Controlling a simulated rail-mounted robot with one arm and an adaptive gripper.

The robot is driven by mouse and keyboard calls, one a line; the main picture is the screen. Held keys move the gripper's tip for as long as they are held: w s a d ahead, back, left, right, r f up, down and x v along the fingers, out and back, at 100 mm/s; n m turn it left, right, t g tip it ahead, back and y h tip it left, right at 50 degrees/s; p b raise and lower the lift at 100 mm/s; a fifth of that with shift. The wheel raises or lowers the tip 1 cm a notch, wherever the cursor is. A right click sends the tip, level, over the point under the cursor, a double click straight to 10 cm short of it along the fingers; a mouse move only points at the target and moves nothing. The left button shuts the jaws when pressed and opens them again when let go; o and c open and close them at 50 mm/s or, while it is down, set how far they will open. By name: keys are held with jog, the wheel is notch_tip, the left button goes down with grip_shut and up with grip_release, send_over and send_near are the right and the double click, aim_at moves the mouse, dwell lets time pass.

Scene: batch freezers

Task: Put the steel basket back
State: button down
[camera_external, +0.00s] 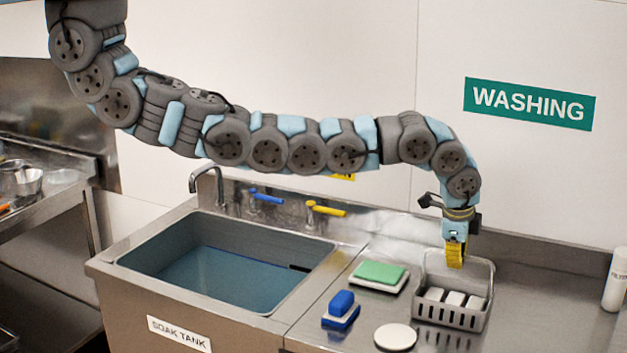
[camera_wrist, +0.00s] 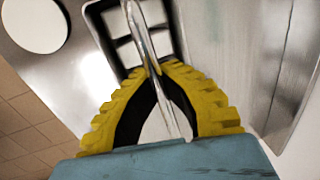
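The steel basket (camera_external: 453,317) is on the steel counter to the right of the sink and holds several white blocks. Its slotted front wall and raised handle show in the external view. My yellow-fingered gripper (camera_external: 455,262) points down over the basket at the handle. In the wrist view the fingertips of my gripper (camera_wrist: 157,70) come together on the shiny handle (camera_wrist: 140,32), which runs between them. Part of the basket and its blocks (camera_wrist: 127,52) shows beyond the fingers. The basket looks upright and appears to rest on the counter.
A green sponge (camera_external: 380,272) on a white tray, a blue brush (camera_external: 341,309) and a white round disc (camera_external: 396,337) lie left of the basket. The soak tank (camera_external: 215,270) holds water. A white bottle (camera_external: 615,280) stands far right; the counter between is clear.

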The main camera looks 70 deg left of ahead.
jog(key=shift+f, duration=0.15)
jog(key=c, duration=1.2)
grip_release()
jog(key=shift+c, duration=0.2)
jog(key=shift+r, duration=0.35)
notch_tip(320, 180, up, 11)
jog(key=s+d+b, duration=0.1)
jog(key=shift+s+r, duration=0.2)
jog(key=shift+s, duration=0.2)
